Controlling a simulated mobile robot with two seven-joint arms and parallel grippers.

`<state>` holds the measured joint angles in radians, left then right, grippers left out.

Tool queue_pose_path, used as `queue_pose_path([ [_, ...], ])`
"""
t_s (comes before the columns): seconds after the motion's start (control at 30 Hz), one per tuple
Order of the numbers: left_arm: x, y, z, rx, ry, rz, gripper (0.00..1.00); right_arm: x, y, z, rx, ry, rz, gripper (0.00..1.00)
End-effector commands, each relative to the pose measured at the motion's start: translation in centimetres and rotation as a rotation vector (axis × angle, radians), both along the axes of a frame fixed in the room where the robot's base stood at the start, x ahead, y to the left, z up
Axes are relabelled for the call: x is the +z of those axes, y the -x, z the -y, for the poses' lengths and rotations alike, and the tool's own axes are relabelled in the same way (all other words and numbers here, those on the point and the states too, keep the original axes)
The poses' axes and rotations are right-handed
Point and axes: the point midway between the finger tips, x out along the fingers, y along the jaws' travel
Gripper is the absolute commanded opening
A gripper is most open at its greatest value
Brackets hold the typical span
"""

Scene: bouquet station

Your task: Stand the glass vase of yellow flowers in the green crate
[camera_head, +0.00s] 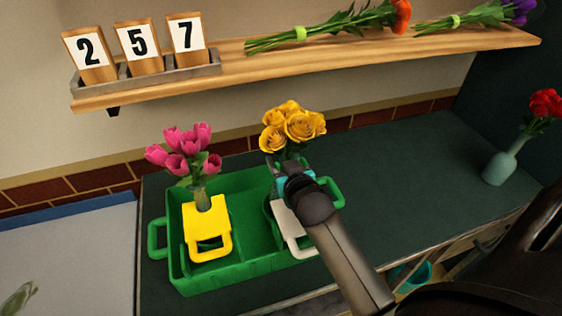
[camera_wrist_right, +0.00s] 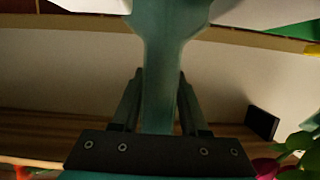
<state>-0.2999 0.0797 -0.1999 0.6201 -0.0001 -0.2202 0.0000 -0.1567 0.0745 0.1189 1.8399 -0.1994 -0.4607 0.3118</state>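The yellow flowers (camera_head: 292,127) stand up above the right part of the green crate (camera_head: 247,266). Their glass vase shows as a blue-green neck between the fingers in the right wrist view (camera_wrist_right: 160,85). In the head view, my right gripper (camera_head: 283,172) and arm cover most of the vase. My right gripper (camera_wrist_right: 158,105) is shut on the vase neck, which looks roughly upright. I cannot tell whether the vase base touches the crate floor. My left gripper is not in view.
A vase of pink tulips (camera_head: 186,150) stands in the crate's left part, by a yellow piece with a loop handle (camera_head: 208,228). A similar white piece (camera_head: 290,225) is partly hidden by my arm. A red-flower vase (camera_head: 502,165) stands far right. A shelf (camera_head: 300,62) runs above.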

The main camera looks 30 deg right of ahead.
Motion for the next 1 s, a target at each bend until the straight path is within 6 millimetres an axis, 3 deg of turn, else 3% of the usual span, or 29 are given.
queue_pose_path([
  [0.03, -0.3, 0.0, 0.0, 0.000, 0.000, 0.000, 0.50, -3.8, 1.3, -0.7, 0.000, -0.029, -0.078, 0.51],
  [0.2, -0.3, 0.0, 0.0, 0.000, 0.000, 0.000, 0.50, -3.7, 1.3, -0.7, 0.001, -0.028, -0.079, 0.70],
  [0.4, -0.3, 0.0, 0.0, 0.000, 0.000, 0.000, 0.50, -4.1, 1.5, -0.7, 0.000, -0.030, -0.087, 0.71],
  [0.67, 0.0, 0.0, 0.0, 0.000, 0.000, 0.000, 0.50, -3.4, 2.6, -1.0, 0.001, -0.029, -0.082, 0.71],
  [1.0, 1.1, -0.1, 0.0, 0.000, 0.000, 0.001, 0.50, -0.1, 7.6, -2.0, -0.001, -0.019, -0.051, 0.71],
])
